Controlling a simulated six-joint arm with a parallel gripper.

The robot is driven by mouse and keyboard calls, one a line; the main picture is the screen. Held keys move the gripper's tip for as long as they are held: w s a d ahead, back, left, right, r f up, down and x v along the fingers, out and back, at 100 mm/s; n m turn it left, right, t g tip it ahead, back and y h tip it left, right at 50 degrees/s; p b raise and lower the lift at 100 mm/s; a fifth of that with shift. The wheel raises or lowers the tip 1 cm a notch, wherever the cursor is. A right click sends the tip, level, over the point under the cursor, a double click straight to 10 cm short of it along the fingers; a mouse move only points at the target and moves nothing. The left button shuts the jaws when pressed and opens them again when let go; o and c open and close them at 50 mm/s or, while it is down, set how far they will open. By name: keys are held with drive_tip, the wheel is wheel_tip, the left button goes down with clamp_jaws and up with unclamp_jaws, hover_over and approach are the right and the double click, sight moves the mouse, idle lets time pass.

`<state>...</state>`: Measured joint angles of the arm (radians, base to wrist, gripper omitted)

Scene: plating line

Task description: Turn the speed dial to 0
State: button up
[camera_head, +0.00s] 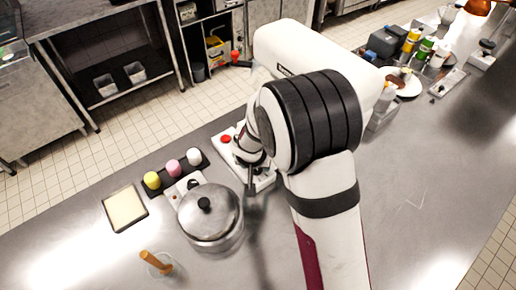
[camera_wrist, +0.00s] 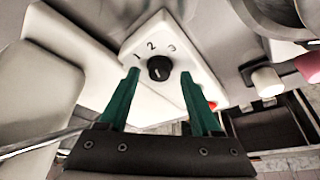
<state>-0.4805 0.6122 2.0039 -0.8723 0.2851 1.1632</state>
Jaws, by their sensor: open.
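The speed dial (camera_wrist: 160,68) is a small black round knob on a white control box (camera_wrist: 148,105). The printed numbers 1, 2 and 3 arc around the knob's far side. A short light mark shows on the knob, but I cannot tell clearly which position it points to. No 0 is readable. My gripper (camera_wrist: 159,74) is open, with one green finger on each side of the knob and gaps still visible. In the head view the box (camera_head: 221,149) is partly covered by my arm, and the dial is hidden.
A red button (camera_head: 225,139) sits on the box's far left corner. A lidded steel pot (camera_head: 211,212) stands close left. A dark rack with yellow, pink and white pieces (camera_head: 172,167) lies beyond it. A cream tray (camera_head: 124,208) and an orange-handled tool (camera_head: 155,262) are further left.

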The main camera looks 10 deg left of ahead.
drive_tip(key=shift+w+f, duration=0.1)
drive_tip(key=shift+f, duration=0.15)
drive_tip(key=shift+c, duration=0.2)
clamp_jaws()
drive_tip(key=shift+d+n+y, duration=0.1)
drive_tip(key=shift+n+y, duration=0.5)
drive_tip(key=shift+n, duration=0.9)
